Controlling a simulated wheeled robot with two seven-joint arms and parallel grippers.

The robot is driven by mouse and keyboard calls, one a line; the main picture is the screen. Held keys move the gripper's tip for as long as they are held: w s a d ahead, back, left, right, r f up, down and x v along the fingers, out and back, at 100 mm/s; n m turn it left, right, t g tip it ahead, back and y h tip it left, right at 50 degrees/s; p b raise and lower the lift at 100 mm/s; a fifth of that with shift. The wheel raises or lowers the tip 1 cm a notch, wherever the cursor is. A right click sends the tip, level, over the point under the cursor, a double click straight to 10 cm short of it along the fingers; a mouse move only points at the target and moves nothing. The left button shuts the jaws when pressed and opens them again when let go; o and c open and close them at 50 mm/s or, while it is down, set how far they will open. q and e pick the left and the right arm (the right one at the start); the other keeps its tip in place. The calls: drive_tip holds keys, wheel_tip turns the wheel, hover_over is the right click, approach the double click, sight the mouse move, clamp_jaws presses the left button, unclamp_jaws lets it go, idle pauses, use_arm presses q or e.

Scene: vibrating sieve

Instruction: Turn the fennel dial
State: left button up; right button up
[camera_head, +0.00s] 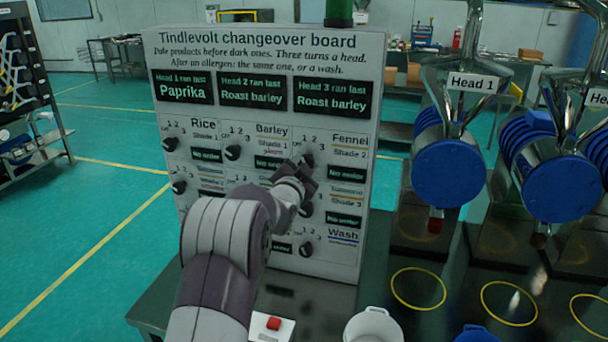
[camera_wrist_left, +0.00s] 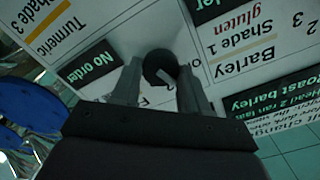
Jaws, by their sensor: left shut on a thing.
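The changeover board (camera_head: 264,62) stands upright on the table, with rows of black dials and printed labels. My left gripper (camera_head: 304,172) reaches up from below and is shut on this dial. In the left wrist view the fennel dial (camera_wrist_left: 160,67) sits between the two fingers of the left gripper (camera_wrist_left: 157,80), with a pale pointer mark on its face. The dial's numbers are partly hidden there. My right gripper is not in view.
The Barley dial (camera_head: 233,153) and Rice dial (camera_head: 170,144) are to the left, and the Wash dial (camera_head: 306,249) is lower. Blue-capped heads (camera_head: 449,173) stand at right above yellow rings (camera_head: 418,289). A red button (camera_head: 273,323) and white tub (camera_head: 373,327) are in front.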

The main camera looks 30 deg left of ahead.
use_arm(q)
drive_tip(key=shift+f, duration=0.1)
idle(0.4)
drive_tip(key=o, duration=0.9)
drive_tip(key=shift+o, duration=0.7)
drive_tip(key=shift+s, duration=0.1)
drive_tip(key=b+v, duration=0.3)
drive_tip(key=v, duration=0.9)
drive_tip(key=shift+s+b, duration=0.3)
drive_tip(key=shift+s, duration=0.05)
drive_tip(key=shift+d, duration=0.1)
